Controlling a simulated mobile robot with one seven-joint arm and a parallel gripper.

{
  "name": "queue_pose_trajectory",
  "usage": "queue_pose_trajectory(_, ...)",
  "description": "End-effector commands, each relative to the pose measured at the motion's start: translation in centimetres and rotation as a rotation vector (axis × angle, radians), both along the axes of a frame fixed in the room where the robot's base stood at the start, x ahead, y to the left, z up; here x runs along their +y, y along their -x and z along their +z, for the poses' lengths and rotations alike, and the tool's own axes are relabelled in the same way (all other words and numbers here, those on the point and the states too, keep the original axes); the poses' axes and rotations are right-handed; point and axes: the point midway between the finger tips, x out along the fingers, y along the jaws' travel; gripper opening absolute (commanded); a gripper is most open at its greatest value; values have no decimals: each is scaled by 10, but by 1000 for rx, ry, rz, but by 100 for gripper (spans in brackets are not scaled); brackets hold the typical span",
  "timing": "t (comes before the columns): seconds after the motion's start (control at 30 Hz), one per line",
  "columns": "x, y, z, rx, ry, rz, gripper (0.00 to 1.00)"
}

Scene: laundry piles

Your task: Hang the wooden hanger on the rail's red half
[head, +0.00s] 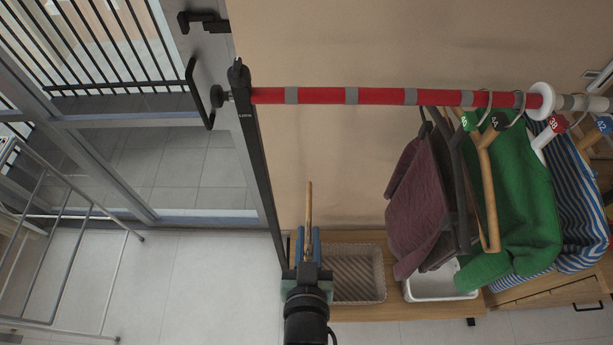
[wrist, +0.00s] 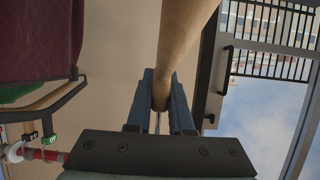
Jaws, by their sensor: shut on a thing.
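My gripper (head: 309,243) is shut on a wooden hanger (head: 309,200), seen nearly edge-on in front of the wall. In the wrist view the hanger's wooden bar (wrist: 185,35) runs between the blue fingers (wrist: 162,92), with a thin metal piece below it. The rail's red half (head: 380,96) has grey bands and runs from a black post to a white ring (head: 541,98). The held hanger is below the rail's left part in the picture, apart from it. The rail also shows in the wrist view (wrist: 48,155). The held hanger's hook is not clear in the head view.
A maroon garment (head: 420,195), a bare wooden hanger (head: 488,190) and a green garment (head: 525,190) hang at the red half's right end. A striped garment (head: 580,205) hangs further right. The red half's left stretch is free. A basket (head: 378,275) stands below; the black post (head: 260,170) is left.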

Motion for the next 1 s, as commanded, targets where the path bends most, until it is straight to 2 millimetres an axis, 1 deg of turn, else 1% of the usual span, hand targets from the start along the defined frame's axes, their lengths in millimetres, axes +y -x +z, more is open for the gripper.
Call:
queue_pose_trajectory(0.03, -1, -3, 48, -7, -2, -3, 0)
queue_pose_trajectory(0.1, 0, -4, 82, -5, -3, 0, 0)
queue_pose_trajectory(0.2, 0, -3, 119, -4, -3, 5, 0)
queue_pose_trajectory(0.3, 1, -1, 143, -2, -4, 11, 0)
queue_pose_trajectory(0.4, 2, 0, 155, 0, -2, 16, 0)
queue_pose_trajectory(0.57, 2, -5, 158, -1, -3, 17, 0)
queue_pose_trajectory(1.0, 2, -43, 157, -2, -4, 18, 0)
